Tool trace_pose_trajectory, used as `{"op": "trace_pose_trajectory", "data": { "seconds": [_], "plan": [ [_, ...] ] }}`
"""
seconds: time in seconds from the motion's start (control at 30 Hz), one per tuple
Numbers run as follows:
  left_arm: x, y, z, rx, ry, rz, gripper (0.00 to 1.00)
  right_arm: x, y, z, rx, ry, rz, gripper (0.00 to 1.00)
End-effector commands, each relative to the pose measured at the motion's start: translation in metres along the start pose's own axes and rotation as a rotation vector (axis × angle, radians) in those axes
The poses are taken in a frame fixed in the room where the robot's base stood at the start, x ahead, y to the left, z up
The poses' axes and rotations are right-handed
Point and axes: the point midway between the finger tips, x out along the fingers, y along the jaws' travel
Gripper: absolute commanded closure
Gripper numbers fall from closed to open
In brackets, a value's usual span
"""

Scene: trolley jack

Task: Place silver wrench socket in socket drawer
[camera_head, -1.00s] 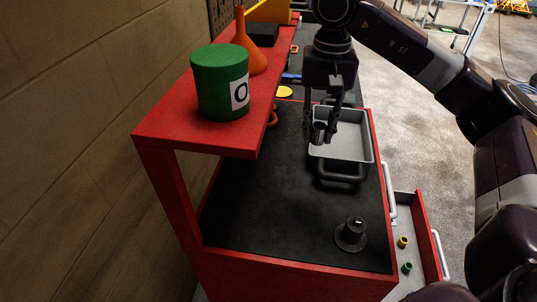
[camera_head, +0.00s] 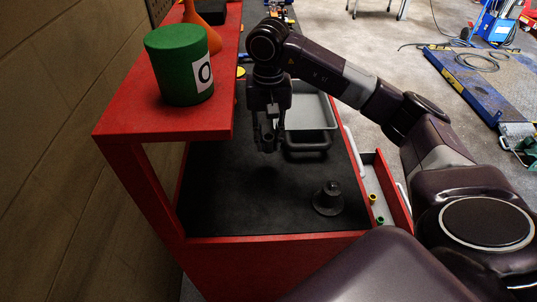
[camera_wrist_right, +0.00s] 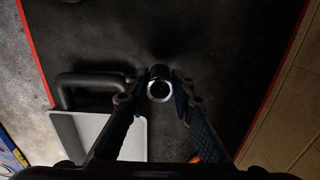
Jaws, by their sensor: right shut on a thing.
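My right gripper (camera_head: 267,143) is shut on the silver wrench socket (camera_wrist_right: 160,90), whose bright ring-shaped end shows between the fingertips in the wrist view. In the head view the socket is small and dark between the fingers. The gripper is above the black worktop, just left of the grey tray. The open socket drawer (camera_head: 397,196) sticks out from the right side of the red trolley, below worktop level. A yellow socket (camera_head: 372,198) and a green socket (camera_head: 380,219) stand in it. My forearm and body hide part of the drawer. My left gripper is out of view.
A grey tray (camera_head: 310,112) with a dark handle lies on the worktop (camera_head: 240,205). A dark conical piece (camera_head: 328,198) stands near the front right corner. A green can (camera_head: 180,65) and an orange funnel (camera_head: 207,12) stand on the red shelf (camera_head: 165,119).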

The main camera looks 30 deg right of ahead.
Motion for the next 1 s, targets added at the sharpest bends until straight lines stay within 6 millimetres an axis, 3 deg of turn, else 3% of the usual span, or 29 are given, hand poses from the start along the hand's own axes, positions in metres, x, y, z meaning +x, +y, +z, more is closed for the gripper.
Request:
{"op": "trace_pose_trajectory", "data": {
  "seconds": [0.53,0.93,0.97,1.0],
  "plan": [
    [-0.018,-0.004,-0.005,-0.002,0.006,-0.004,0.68,0.059,0.0,0.0,0.0,-0.001,0.0,1.0],
    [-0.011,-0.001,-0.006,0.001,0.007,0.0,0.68,0.067,0.0,-0.001,0.0,0.002,-0.001,1.0],
    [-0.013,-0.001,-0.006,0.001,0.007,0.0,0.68,0.065,0.0,0.0,0.0,0.002,-0.001,0.74],
    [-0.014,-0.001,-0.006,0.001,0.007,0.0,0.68,0.065,0.0,0.0,0.0,0.001,-0.001,0.7]
  ]
}}
